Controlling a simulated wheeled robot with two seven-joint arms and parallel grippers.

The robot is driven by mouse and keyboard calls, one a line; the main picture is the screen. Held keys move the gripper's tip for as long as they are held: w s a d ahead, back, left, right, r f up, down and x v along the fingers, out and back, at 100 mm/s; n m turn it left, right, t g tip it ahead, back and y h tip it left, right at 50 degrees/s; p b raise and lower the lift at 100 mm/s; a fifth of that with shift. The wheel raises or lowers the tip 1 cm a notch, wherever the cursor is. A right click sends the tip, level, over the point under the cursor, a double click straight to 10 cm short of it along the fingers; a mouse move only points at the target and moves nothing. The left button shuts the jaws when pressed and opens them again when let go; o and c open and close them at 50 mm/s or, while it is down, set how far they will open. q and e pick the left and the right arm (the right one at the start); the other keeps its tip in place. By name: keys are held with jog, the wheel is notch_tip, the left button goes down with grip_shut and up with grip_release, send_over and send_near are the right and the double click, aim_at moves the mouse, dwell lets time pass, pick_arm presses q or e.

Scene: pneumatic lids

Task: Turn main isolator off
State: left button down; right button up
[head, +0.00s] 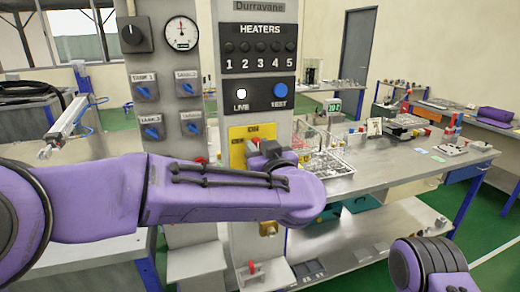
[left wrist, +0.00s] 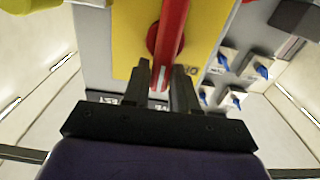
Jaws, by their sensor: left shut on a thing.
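The main isolator is a yellow plate (head: 238,134) with a red rotary handle (left wrist: 174,30), low on the grey control column. In the left wrist view the yellow plate (left wrist: 128,40) fills the upper middle, and the red handle stands out from it on a round red base. My left gripper (left wrist: 162,78) is shut on the near end of the red handle, one dark finger on each side. In the head view my left wrist and gripper (head: 268,155) cover most of the handle. My right forearm shows at the lower right; its gripper is out of view.
Above the isolator are a white LIVE lamp (head: 241,94), a blue TEST button (head: 280,90) and a HEATERS panel (head: 259,48). Blue-knobbed switches (head: 151,132) and a gauge (head: 181,33) are on the left. A workbench (head: 375,172) with a wire basket (head: 328,164) stands on the right.

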aim_at(243, 156)
pick_arm(q)
jog(key=shift+s+f, duration=0.1)
jog(key=shift+f, duration=0.3)
jog(key=shift+s+a+f+n+b, duration=0.15)
jog(key=shift+a+f+n+b, duration=0.3)
jog(key=shift+n+b, duration=1.95)
jog(key=shift+s+a+f+n+b, duration=0.15)
jog(key=shift+a+f+n+b, duration=0.3)
jog(key=shift+n+b, duration=1.9)
jog(key=shift+s+a+f+n+b, duration=0.15)
jog(key=shift+a+f+n+b, duration=0.55)
jog(key=shift+n, duration=3.15)
jog(key=shift+d+r+b, duration=0.2)
jog(key=shift+d+b, duration=0.15)
jog(key=shift+r+n, duration=0.1)
jog(key=shift+n, duration=0.3)
